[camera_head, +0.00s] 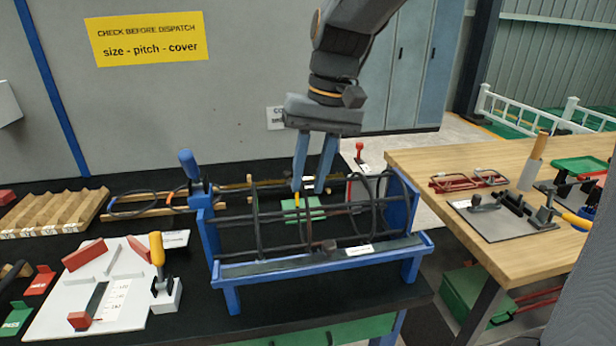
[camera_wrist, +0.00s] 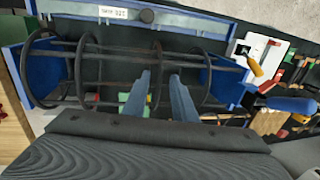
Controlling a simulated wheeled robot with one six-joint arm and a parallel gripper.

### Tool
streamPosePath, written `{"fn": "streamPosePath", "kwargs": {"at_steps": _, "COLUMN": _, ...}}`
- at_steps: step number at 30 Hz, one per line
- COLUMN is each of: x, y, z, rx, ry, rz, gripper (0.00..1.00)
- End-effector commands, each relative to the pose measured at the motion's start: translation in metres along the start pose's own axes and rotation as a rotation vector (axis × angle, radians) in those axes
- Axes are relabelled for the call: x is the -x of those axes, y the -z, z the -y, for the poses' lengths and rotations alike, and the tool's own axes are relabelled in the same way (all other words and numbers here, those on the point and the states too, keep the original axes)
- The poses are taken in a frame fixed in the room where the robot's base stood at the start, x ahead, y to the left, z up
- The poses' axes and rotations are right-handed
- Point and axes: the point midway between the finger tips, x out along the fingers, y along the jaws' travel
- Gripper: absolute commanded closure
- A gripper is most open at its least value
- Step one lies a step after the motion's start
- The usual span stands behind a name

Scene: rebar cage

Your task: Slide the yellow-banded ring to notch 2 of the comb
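The rebar cage of dark bars and rings lies in a blue stand (camera_head: 325,268). A ring with a small yellow band (camera_head: 297,202) stands near the middle of the cage, just below my gripper (camera_head: 309,187). My gripper points down from above, its two fingers apart. In the wrist view, a dark ring (camera_wrist: 157,60) shows in the gap between the fingertips of my gripper (camera_wrist: 160,74). Contact between finger and ring cannot be told. The yellow band does not show clearly in the wrist view. I cannot make out the comb's notches or numbers.
A blue-handled part (camera_head: 187,163) rises at the stand's left end. A white board (camera_head: 115,290) and a yellow-handled clamp (camera_head: 158,265) lie to the left. A green block (camera_head: 312,209) shows behind the bars. A wooden table (camera_head: 450,170) stands at right.

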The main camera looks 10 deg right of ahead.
Motion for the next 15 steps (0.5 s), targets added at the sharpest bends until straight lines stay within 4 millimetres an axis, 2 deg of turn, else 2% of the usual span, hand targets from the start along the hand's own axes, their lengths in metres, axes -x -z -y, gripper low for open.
{"fn": "streamPosePath", "kwargs": {"at_steps": 10, "x": -0.0065, "y": -0.0004, "z": 0.0014, "rx": 0.003, "ry": 0.0, "rz": 0.0, "gripper": 0.75}}
{"fn": "streamPosePath", "kwargs": {"at_steps": 11, "x": -0.0065, "y": -0.0004, "z": 0.0014, "rx": 0.003, "ry": 0.0, "rz": 0.0, "gripper": 0.77}}
{"fn": "streamPosePath", "kwargs": {"at_steps": 15, "x": -0.0064, "y": -0.0004, "z": 0.0013, "rx": 0.003, "ry": 0.0, "rz": 0.0, "gripper": 1.0}}
